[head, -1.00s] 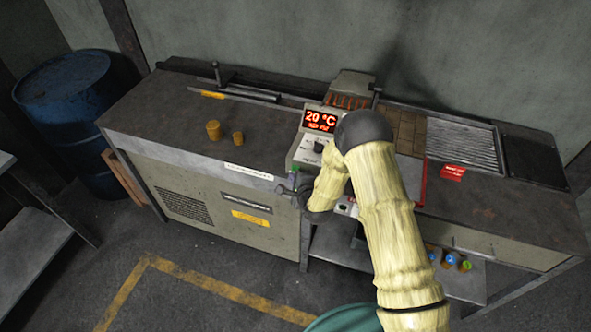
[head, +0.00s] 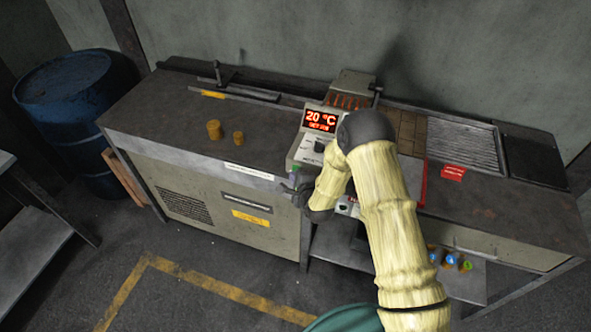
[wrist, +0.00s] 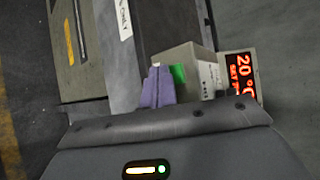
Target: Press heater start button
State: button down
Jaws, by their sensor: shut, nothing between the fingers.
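The heater control box (head: 308,150) stands at the bench's front edge with a dark knob and a lit red display (head: 320,120) reading 20 °C. In the wrist view the box (wrist: 190,62) lies just past my fingers, with the display (wrist: 241,75) to the right. A green button (wrist: 178,74) shows on the box's near face, partly behind my fingertips. My gripper (wrist: 158,85) is shut and empty, its purple fingertips right at the green button. Whether they touch it I cannot tell. In the head view my gripper (head: 292,183) is small at the box's lower left corner.
The grey bench (head: 180,120) carries two small brass-coloured cylinders (head: 214,130) to the left. A red label (head: 453,172) lies on the right side. A blue barrel (head: 75,100) stands at the left.

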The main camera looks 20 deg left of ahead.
jog(key=shift+w+d, duration=0.1)
jog(key=shift+w, duration=0.25)
jog(key=shift+s, duration=0.1)
jog(key=shift+w, duration=0.2)
jog(key=shift+w+b, duration=0.3)
jog(key=shift+b, duration=0.15)
dwell(0.7)
jog(key=shift+s, duration=0.8)
jog(key=s, duration=0.5)
jog(key=shift+a, duration=0.2)
